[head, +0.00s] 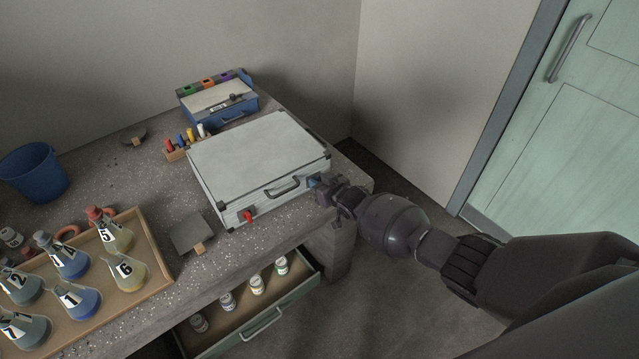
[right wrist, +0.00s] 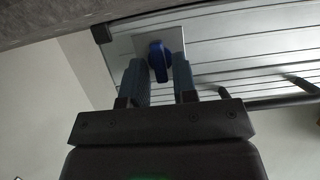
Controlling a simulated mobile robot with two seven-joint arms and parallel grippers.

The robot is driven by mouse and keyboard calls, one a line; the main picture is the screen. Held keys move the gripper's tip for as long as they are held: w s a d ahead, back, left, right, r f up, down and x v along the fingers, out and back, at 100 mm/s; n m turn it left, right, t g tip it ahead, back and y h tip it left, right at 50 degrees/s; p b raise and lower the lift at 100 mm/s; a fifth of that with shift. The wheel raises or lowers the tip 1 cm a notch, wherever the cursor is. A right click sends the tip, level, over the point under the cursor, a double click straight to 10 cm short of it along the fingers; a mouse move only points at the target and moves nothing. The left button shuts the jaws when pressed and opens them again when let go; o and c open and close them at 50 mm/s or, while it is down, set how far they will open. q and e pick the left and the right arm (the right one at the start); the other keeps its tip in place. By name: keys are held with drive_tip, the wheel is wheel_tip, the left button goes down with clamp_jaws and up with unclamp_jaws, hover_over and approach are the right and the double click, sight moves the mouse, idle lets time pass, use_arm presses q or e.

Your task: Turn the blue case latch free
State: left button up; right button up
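A silver case (head: 258,157) with dark corners lies closed on the bench, with a dark handle (head: 283,188) on its front. The blue latch (head: 313,181) is at the right of the case front, and a red latch (head: 248,216) is at the left. In the right wrist view the blue latch (right wrist: 159,60) is a knob on a pale plate. My right gripper (right wrist: 160,72) is open, with one finger on each side of the blue knob. Gaps show beside the knob; contact is not clear. The right gripper (head: 321,190) also shows at the case's front right corner. My left gripper is not in view.
A wooden tray (head: 158,283) of numbered flasks stands at the front left. An open drawer (head: 262,322) with several small bottles juts out below the bench. A blue bucket (head: 35,172) and a blue box (head: 232,110) stand farther back.

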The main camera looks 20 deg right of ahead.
drive_tip(key=shift+o, duration=0.8)
drive_tip(key=shift+s+r, duration=0.1)
drive_tip(key=shift+s+d+r, duration=0.1)
drive_tip(key=shift+s+r, duration=0.05)
drive_tip(key=shift+s, duration=0.15)
drive_tip(key=p+v, duration=0.3)
drive_tip(key=v, duration=0.6)
drive_tip(key=shift+s+r, duration=0.15)
drive_tip(key=shift+s, duration=0.2)
drive_tip(key=shift+d, duration=0.1)
